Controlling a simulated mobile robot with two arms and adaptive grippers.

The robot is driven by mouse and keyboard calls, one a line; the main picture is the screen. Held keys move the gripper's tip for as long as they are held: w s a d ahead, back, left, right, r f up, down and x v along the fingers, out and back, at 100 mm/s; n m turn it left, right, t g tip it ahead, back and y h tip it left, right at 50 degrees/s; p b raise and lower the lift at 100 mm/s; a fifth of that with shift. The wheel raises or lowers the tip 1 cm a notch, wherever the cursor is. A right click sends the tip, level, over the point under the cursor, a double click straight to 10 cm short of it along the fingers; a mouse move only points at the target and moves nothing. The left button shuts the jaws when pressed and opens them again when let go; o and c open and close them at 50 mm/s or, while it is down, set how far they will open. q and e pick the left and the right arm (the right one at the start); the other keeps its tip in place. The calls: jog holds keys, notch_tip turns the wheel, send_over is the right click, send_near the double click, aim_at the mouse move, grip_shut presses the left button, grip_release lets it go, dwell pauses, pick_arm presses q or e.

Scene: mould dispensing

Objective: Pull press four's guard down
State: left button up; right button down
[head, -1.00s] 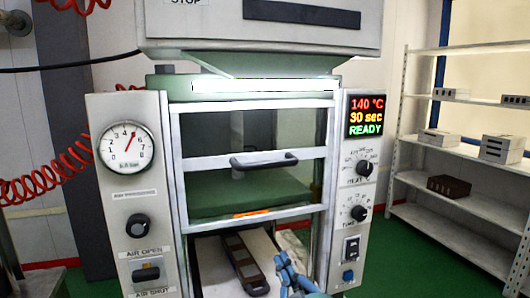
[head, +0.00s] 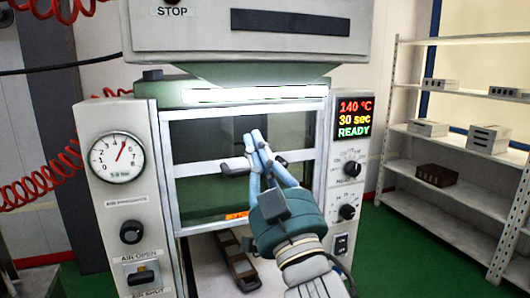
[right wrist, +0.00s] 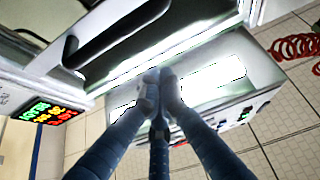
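The press guard (head: 193,176) is a white-framed clear panel, part way up its opening with a gap below it. Its dark bar handle (head: 233,166) sits on the middle rail and is partly hidden by my right fingers. No press number is readable. My right gripper (head: 254,137) is in front of the guard, fingertips together and empty, just above the handle in the picture. In the right wrist view the tips (right wrist: 160,88) meet, and the dark handle (right wrist: 120,32) lies apart from them towards the top. Whether a finger touches it cannot be told. My left gripper is out of view.
A dark mould (head: 236,262) lies on the press bed below the guard. The display (head: 354,119) reads 140 °C, 30 sec, READY. A gauge (head: 117,158) and air switch (head: 141,273) are at left. A shelf rack (head: 425,137) with blocks stands at right.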

jog(key=f, duration=0.4)
jog(key=shift+w+a+f, duration=0.1)
jog(key=shift+w, duration=0.1)
notch_tip(320, 180, down, 27)
jog(key=b, duration=1.9)
